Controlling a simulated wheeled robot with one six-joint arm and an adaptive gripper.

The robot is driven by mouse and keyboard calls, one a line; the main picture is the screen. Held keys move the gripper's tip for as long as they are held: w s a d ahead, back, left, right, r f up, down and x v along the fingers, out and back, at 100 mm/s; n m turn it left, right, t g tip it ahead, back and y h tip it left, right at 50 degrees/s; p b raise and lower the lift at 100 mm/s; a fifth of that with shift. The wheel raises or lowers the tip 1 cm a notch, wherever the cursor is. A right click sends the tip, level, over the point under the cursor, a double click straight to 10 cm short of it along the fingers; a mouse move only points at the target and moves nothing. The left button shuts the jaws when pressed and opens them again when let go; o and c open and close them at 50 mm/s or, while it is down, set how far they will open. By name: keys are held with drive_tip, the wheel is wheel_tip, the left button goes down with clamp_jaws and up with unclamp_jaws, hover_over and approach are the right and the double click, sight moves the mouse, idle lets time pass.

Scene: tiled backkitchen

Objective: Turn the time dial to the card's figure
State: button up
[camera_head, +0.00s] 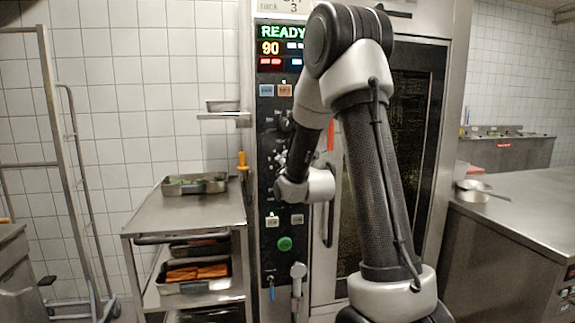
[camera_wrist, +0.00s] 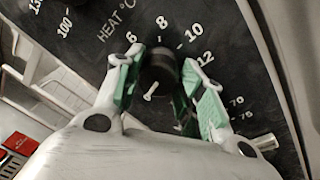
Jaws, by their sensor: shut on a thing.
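The black knob of the time dial (camera_wrist: 160,72) shows in the wrist view, with the figures 6, 8, 10 and 12 printed around its upper side. My gripper (camera_wrist: 157,80) is shut on it, one green-padded finger on each side. A short white mark shows at the knob's lower edge; I cannot tell which figure it gives. In the head view my gripper (camera_head: 280,160) is at the black oven panel (camera_head: 268,205), where my wrist partly hides the dials. A card (camera_head: 291,7) at the top reads "rack 3", its upper edge cut off.
The display (camera_head: 283,32) reads READY, with 90 below. A green button (camera_head: 285,243) is low on the panel. A steel trolley with trays (camera_head: 195,185) stands left, a steel counter (camera_head: 525,190) right. The oven door handle (camera_head: 329,210) is close to my wrist.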

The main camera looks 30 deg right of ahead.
drive_tip(key=shift+w+a+r+n+g+h, duration=0.1)
drive_tip(key=shift+n+g+h, duration=0.3)
drive_tip(key=shift+n, duration=5)
drive_tip(key=shift+s+a+r+n+g+h, duration=0.15)
drive_tip(key=shift+n+h, duration=0.6)
drive_tip(key=shift+n, duration=4.65)
drive_tip(key=shift+w+d+f+n+g+h, duration=0.2)
drive_tip(key=shift+n+h, duration=0.35)
drive_tip(key=shift+n, duration=4.85)
drive_tip(key=shift+a+r, duration=0.15)
drive_tip(key=o, duration=1)
